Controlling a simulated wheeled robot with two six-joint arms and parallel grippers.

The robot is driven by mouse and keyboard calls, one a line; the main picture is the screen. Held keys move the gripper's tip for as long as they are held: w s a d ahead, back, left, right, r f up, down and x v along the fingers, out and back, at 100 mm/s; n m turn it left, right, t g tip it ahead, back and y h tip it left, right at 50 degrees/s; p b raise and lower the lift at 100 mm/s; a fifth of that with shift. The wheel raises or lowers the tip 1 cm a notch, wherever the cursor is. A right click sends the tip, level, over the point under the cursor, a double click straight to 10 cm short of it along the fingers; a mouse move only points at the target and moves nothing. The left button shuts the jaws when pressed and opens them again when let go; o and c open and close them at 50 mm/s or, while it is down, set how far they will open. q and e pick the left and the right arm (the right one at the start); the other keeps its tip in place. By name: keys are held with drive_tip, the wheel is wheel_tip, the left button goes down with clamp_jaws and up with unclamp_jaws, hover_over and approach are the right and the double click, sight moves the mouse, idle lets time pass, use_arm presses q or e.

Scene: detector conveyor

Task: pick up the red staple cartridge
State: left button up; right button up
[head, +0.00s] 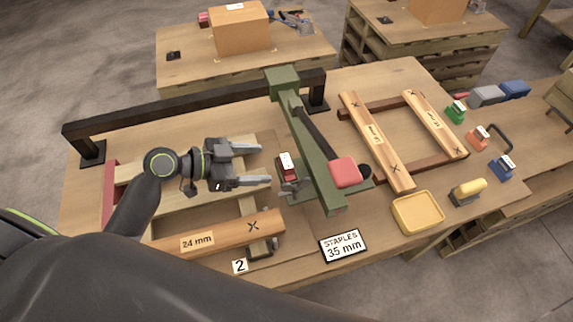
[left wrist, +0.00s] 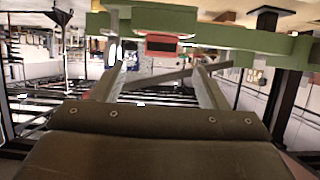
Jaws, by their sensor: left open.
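The red staple cartridge (head: 287,165), with a white label on top, sits in the green stapler machine (head: 318,172) just left of its long green arm. My left gripper (head: 266,164) is open, its two fingers pointing right toward the cartridge and ending just short of it. In the left wrist view the red cartridge (left wrist: 161,45) shows ahead, between the open fingers of my left gripper (left wrist: 160,65), under a green part. Nothing is between the fingers. My right gripper is not in view.
A sign (head: 343,245) reads "STAPLES 35 mm". A plank (head: 215,235) marked 24 mm lies in front of my left gripper. A yellow tray (head: 418,213), a yellow stapler-like item (head: 468,191) and green (head: 455,111), orange (head: 477,137) and blue (head: 502,166) cartridges stand at the right.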

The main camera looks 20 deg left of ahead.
sight(283, 162)
use_arm(q)
drive_tip(key=p+x, duration=0.1)
drive_tip(key=x, duration=0.2)
drive_tip(key=shift+w+d, duration=0.15)
drive_tip(key=shift+x, duration=0.8)
drive_tip(key=shift+w+d+p, duration=0.25)
drive_tip(key=shift+d+p, duration=0.15)
drive_tip(key=shift+p, duration=0.3)
drive_tip(key=p+x, duration=0.1)
drive_tip(key=x, duration=0.2)
drive_tip(key=shift+w+d+f, duration=0.1)
drive_tip(key=shift+w+d+f+p, duration=0.25)
drive_tip(key=shift+d+f+p, duration=0.05)
drive_tip(key=shift+p, duration=0.05)
drive_tip(key=c, duration=1.1)
